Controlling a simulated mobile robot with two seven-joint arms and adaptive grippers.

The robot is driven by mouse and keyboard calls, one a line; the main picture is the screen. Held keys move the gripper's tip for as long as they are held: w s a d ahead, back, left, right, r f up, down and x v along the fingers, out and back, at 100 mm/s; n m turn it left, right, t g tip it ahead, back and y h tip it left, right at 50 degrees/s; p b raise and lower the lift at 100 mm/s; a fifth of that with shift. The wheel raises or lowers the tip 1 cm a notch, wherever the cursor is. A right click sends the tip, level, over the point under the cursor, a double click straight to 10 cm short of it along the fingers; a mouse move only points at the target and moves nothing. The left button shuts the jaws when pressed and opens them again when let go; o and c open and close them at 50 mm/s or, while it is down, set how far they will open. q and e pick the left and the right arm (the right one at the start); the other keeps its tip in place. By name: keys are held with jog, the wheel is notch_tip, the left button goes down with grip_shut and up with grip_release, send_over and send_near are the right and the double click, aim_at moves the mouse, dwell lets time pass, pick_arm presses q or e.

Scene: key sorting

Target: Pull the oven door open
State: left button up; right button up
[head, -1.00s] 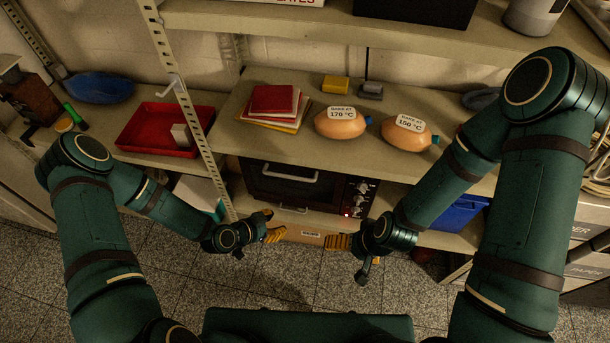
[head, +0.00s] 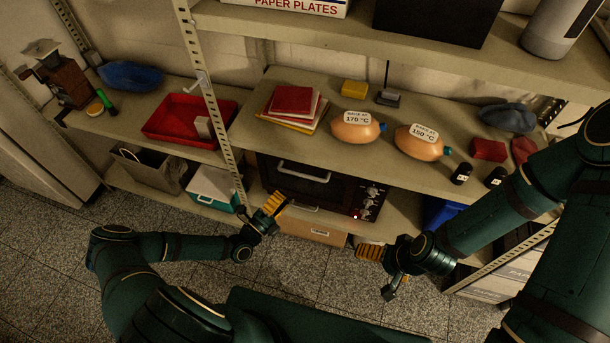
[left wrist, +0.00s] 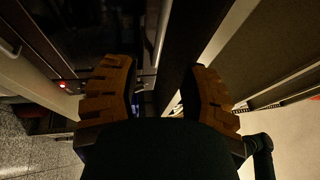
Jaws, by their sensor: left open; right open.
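The black oven (head: 342,187) stands on the shelf below the worktop. Its door (head: 290,185) looks shut, with a pale bar handle (head: 303,172) across its upper part. Its knobs and a red light are on the right side. My left gripper (head: 274,205) is open and empty, in front of the oven's lower left corner, apart from the handle. In the left wrist view its two orange-brown fingers (left wrist: 160,95) are spread, with the dark oven front beyond them. My right gripper (head: 368,252) is open, in front of and below the oven's right side.
A slotted shelf post (head: 218,110) stands just left of the oven. A cardboard box (head: 312,230) lies below it. Two orange bottles (head: 357,125) labelled 170 °C and 150 °C and a red book (head: 293,100) are on the worktop. A red tray (head: 165,136) lies left of the post.

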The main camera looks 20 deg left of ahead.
aim_at(304, 176)
pick_arm(q)
jog(key=x, duration=1)
jog(key=shift+w+d+b, duration=0.2)
jog(key=shift+w+b, duration=0.15)
jog(key=shift+o, duration=0.3)
grip_shut()
